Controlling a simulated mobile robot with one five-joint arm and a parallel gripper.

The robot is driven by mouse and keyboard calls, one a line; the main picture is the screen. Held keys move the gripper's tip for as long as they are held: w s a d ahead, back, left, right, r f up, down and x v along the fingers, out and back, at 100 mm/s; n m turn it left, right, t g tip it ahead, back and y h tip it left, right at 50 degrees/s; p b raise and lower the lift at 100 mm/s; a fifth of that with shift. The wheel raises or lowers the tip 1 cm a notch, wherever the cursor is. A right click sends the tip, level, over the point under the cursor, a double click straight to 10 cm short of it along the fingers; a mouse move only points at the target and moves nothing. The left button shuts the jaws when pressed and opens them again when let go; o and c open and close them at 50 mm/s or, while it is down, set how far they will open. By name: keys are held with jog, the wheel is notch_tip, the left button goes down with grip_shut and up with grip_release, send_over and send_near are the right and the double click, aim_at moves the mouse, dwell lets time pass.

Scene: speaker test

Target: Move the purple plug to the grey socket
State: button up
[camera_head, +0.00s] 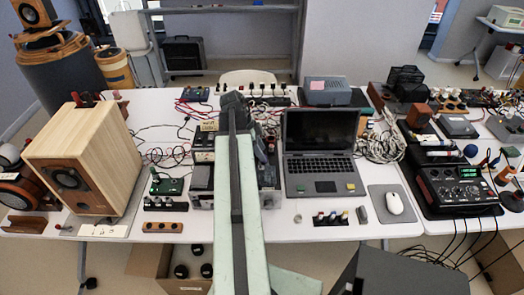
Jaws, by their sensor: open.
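My arm reaches from the bottom middle over the table (290,235). The dark end with my gripper (233,100) is at the back of the table, left of the laptop; its fingers are too small to make out clearly. A wooden strip with dark round holes (162,227) lies at the front left. A dark strip with light round tops (166,204) lies behind it. I cannot tell which is the grey socket. My gripper is apart from these.
A wooden speaker (88,160) stands at the left. The laptop (322,150) is open, with a mouse (394,204) at its right. Cables (380,145) lie behind. A black device (457,187) stands at the right. Bare tabletop shows along the front.

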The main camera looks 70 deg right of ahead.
jog(key=p+v, duration=0.7)
jog(key=v, duration=0.2)
jog(key=shift+r+p, duration=0.3)
jog(key=shift+r, duration=0.1)
jog(key=shift+w, duration=0.15)
jog(key=w+a+f+n+t, duration=0.1)
jog(key=w+a+n+t, duration=0.1)
jog(key=w+a+n, duration=2)
jog(key=a, duration=0.8)
jog(key=w+a+n+t+y, duration=0.1)
jog(key=w+a+n, duration=0.3)
jog(key=a, duration=0.9)
jog(key=w+a+n+t, duration=0.1)
jog(key=w+a+n, duration=0.3)
jog(key=a, duration=0.8)
jog(key=shift+w+a+f+n+y, duration=0.3)
jog(key=shift+a+f+n, duration=0.1)
jog(key=shift+n, duration=0.5)
